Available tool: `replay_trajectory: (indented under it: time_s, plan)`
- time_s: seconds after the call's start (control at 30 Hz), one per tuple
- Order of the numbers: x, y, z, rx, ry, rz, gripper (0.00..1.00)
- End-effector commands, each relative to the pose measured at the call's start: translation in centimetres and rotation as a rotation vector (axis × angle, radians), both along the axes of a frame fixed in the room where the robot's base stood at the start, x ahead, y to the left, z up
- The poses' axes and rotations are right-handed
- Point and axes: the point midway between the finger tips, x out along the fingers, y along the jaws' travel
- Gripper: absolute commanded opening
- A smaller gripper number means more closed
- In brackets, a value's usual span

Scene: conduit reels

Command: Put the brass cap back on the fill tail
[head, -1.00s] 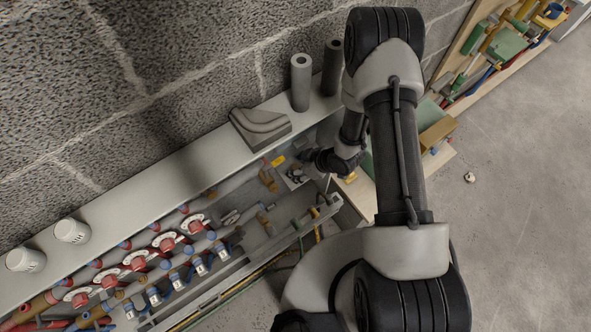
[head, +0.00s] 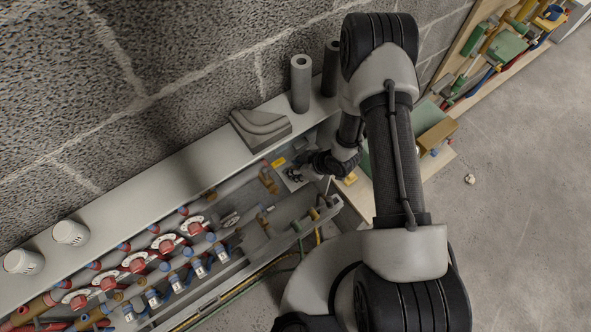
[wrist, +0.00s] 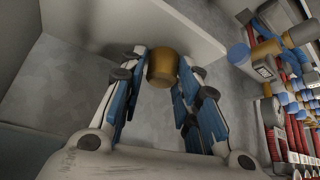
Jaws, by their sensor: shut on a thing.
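In the wrist view the brass cap (wrist: 162,70) sits between the blue-padded fingertips of my gripper (wrist: 163,62). The gripper is shut on it, with a plain grey surface behind. In the head view my gripper (head: 294,174) is low inside the right end of the manifold box, and the cap cannot be made out there. I cannot tell for sure which part is the fill tail. A brass-coloured fitting (head: 268,182) stands just left of my gripper in the head view.
The open box holds red-handled valves (head: 167,243) and several blue-capped fittings (head: 178,282). Its front rail (head: 245,270) and the grey ledge (head: 150,190) bound the space. A grey block (head: 260,128) and dark tubes (head: 300,85) stand on the ledge. Fittings (wrist: 262,68) lie right of my gripper.

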Motion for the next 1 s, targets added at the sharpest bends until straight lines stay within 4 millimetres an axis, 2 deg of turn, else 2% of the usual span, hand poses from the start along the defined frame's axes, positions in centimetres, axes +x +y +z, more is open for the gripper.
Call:
replay_trajectory:
  time_s: [0.37,0.53,0.67,0.87,1.0]
  plan:
    - [0.0,0.0,0.3,0.000,0.000,0.000,0.09]
    - [0.1,0.0,1.7,0.000,-0.002,0.000,0.09]
    - [0.1,0.0,3.7,0.000,-0.002,0.001,0.09]
    - [-2.3,-3.6,3.6,0.000,0.005,-0.010,0.09]
    - [-4.7,-7.2,3.6,0.002,0.004,-0.013,0.09]
